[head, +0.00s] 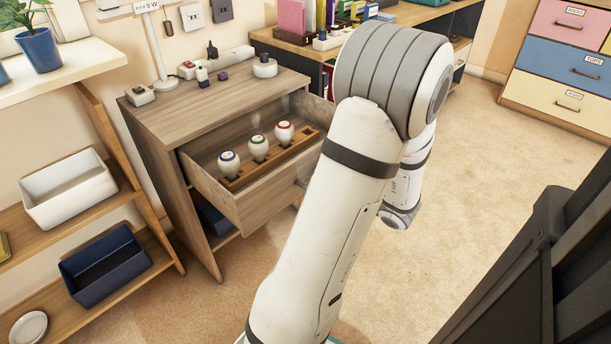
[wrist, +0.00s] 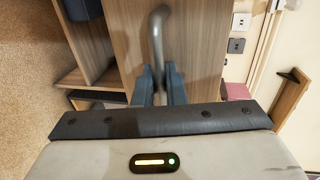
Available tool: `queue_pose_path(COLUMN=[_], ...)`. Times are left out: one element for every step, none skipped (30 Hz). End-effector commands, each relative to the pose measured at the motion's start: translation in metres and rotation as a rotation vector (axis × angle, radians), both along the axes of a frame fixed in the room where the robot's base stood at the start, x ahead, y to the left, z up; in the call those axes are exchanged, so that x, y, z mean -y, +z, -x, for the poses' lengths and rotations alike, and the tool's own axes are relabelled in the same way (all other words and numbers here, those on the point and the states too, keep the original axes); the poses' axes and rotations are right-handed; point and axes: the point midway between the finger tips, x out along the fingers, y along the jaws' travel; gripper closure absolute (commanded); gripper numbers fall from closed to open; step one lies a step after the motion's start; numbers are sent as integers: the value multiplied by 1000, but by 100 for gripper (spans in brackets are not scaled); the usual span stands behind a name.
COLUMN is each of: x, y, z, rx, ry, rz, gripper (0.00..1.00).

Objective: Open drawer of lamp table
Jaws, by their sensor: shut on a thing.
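The lamp table (head: 180,108) is a wooden cabinet in the left half of the head view. Its drawer (head: 262,207) stands pulled out, with a wooden rack (head: 270,158) inside holding three white bulbs with coloured rings. In the wrist view my gripper (wrist: 160,84) is shut on the grey curved handle (wrist: 157,38) of the drawer front (wrist: 198,45).
On the tabletop are a lamp base, a round white device (head: 265,67) and small items. A shelf with a white bin (head: 67,195) and a blue bin (head: 105,268) stands at left. A dark panel (head: 550,270) is at lower right. Open floor (head: 480,170) lies right of my arm.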

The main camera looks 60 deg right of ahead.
Motion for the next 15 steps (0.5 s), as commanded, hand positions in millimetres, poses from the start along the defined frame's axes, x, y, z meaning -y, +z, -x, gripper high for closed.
queue_pose_path(x=[-7, -7, -7, -7, -7, -7, -7, -7, -7, -7, -7, -7, -7, -7, -7], y=[-2, -2, -2, -2, -2, -1, -1, -1, -1, -1, -1, -1, -1, -2, -2], z=[2, 4, 7, 9, 10, 11, 11, 12, 12, 12, 12, 12, 12, 12, 12], rx=[3, 3, 4, 5, 5, 5, 5, 5, 5, 5, 5, 5, 5, 5, 5], ry=[12, 11, 8, 7, 6, 5, 5, 4, 4, 4, 3, 2, 2, 2, 2], rz=[-8, -9, -9, -10, -11, -10, -11, -11, -11, -11, -11, -12, -12, -12, -12], gripper=[100, 100, 100, 100, 100, 100, 100, 100, 100, 100, 100, 100, 100, 100, 100])
